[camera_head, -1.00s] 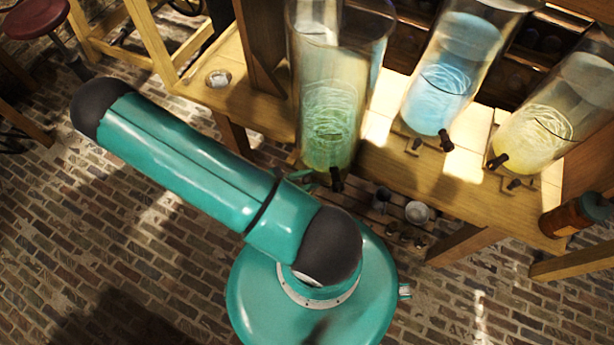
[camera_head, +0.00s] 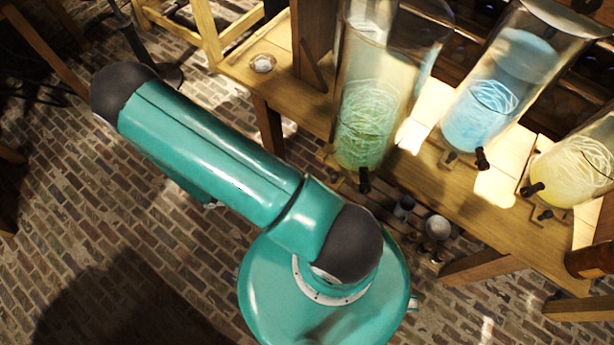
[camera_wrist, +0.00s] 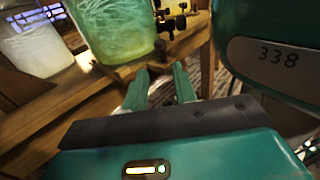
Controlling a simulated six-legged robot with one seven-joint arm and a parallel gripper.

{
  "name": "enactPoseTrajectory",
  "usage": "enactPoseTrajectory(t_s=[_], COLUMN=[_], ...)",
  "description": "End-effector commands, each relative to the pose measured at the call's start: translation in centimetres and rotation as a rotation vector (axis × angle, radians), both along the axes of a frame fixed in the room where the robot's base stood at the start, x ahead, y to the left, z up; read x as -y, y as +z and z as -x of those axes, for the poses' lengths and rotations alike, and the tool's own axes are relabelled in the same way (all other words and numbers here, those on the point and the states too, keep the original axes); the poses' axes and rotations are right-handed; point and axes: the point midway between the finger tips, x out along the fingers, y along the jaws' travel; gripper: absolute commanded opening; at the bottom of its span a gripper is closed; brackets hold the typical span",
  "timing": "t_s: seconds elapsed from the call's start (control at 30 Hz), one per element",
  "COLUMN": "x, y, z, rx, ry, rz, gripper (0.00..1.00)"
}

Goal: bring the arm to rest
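My gripper (camera_wrist: 161,72) shows in the wrist view. Its two teal fingers stand apart with nothing between them, so it is open and empty. In that view a jar with green contents (camera_wrist: 115,30) is beyond the fingers, and I cannot tell how close. In the head view my teal arm is folded over my body, and the gripper is hidden. The green jar (camera_head: 367,125) stands on the wooden bench to the right of the arm. A blue jar (camera_head: 488,108) and a yellow jar (camera_head: 575,170) stand farther right.
The wooden bench (camera_head: 425,195) runs along the right, with a small round dish (camera_head: 262,64) at its left end. A small pale cup (camera_head: 437,228) sits low beneath the bench.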

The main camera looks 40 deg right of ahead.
Motion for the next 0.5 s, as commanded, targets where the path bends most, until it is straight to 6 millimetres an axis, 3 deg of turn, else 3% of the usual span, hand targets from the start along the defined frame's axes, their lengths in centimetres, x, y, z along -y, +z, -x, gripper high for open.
enactPoseTrajectory(t_s=[0.13,0.5], x=[-0.9,-0.98], y=[0.0,0.01], z=[-0.65,-0.7], rx=[0.0,0.0], ry=[0.001,0.0], rz=[0.0,0.0], gripper=[0.28,0.28])
